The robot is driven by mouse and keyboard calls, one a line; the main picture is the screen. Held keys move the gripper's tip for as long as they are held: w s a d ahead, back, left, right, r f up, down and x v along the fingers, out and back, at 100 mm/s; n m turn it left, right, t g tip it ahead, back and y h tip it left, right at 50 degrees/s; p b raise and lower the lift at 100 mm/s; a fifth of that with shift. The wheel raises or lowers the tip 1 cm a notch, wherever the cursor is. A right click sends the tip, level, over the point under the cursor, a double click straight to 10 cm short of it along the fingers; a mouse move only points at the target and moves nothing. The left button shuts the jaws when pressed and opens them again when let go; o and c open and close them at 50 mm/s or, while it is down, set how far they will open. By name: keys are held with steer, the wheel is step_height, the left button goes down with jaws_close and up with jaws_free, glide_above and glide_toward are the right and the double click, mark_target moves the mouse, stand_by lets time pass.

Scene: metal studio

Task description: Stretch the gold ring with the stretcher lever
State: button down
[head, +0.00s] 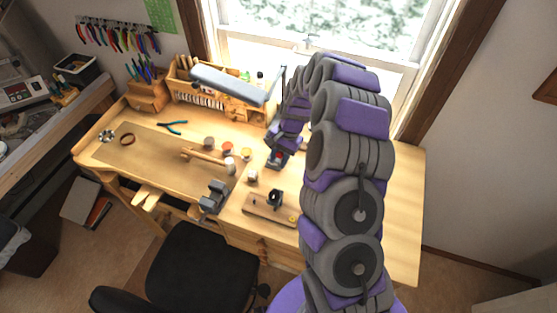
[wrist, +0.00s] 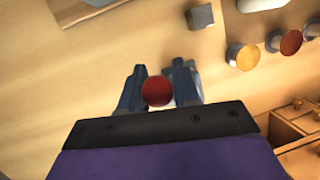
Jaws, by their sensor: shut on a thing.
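My gripper (head: 278,158) is over the middle of the bench, close to several small jars. In the wrist view, its two grey fingers (wrist: 159,90) are shut on a round red knob (wrist: 157,92), with one finger on each side. A bit of red also shows at the gripper in the head view (head: 280,155). The shaft below the knob and the stretcher's body are hidden by my gripper and arm. I cannot pick out the gold ring for sure in either view.
The wooden bench (head: 330,228) carries small jars (head: 227,149), a grey vise (head: 214,196), a wooden board with a dark tool (head: 274,198), pliers (head: 172,127) and a lamp (head: 228,82). A black chair (head: 203,268) stands in front. The bench's right end is bare.

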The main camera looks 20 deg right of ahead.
steer(key=shift+w, duration=0.1)
steer(key=c, duration=0.9)
jaws_free()
steer(key=shift+r, duration=0.1)
steer(key=v, duration=1.7)
steer(key=shift+r, duration=0.15)
